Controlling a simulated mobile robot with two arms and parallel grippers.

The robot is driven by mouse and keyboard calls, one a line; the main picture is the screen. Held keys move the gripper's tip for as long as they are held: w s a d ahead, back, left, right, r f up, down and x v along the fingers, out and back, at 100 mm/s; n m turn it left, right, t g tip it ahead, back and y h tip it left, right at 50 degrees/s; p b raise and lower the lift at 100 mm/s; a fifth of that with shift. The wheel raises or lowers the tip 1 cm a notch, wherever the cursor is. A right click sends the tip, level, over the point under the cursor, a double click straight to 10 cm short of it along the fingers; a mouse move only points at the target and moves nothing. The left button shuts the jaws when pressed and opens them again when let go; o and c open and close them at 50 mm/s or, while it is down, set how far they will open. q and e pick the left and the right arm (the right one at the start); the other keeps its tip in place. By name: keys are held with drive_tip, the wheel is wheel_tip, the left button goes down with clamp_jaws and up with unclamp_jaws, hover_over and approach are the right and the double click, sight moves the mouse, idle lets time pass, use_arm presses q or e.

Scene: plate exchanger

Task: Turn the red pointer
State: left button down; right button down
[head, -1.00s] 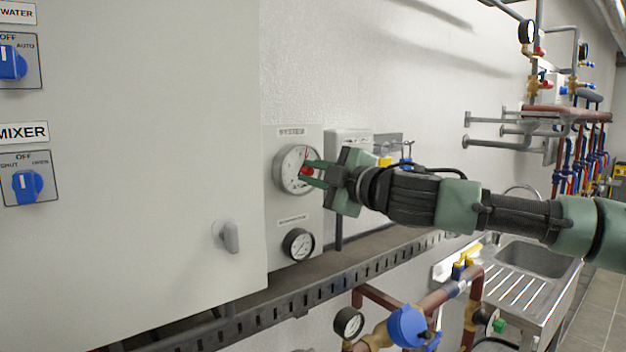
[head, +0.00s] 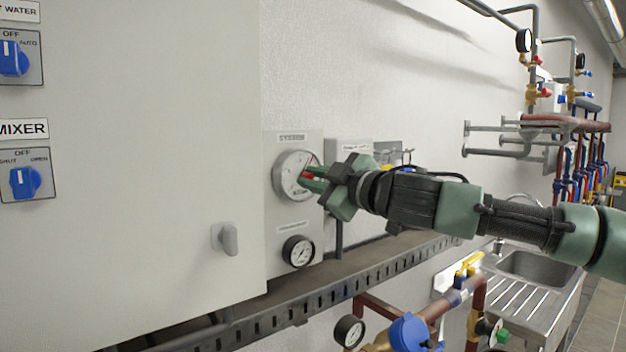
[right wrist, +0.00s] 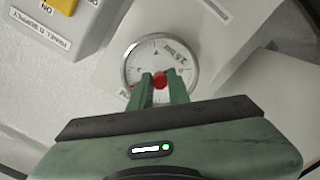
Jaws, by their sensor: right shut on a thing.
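The red pointer (head: 307,176) is at the middle of the round white gauge (head: 288,178) on a grey panel. In the right wrist view its red knob (right wrist: 160,80) sits between the fingertips, in front of the gauge face (right wrist: 150,58). My right gripper (head: 312,178) comes in from the right and is shut on the red pointer; it also shows in the right wrist view (right wrist: 160,86). The fingers hide part of the dial and of the pointer. My left gripper does not show.
A smaller gauge (head: 298,251) sits below on the same panel. A large cabinet (head: 150,200) with a grey handle (head: 229,238) stands to the left. A slotted cable tray (head: 330,290) runs beneath. A sink (head: 535,270) is at the lower right.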

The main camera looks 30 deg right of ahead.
drive_tip(key=c, duration=1.3)
unclamp_jaws()
drive_tip(key=shift+c, duration=0.2)
drive_tip(key=shift+s, duration=0.15)
drive_tip(key=s+b, duration=0.1)
drive_tip(key=s, duration=0.6)
drive_tip(key=shift+s+d, duration=0.25)
drive_tip(key=shift+d, duration=0.15)
drive_tip(key=shift+f, duration=0.1)
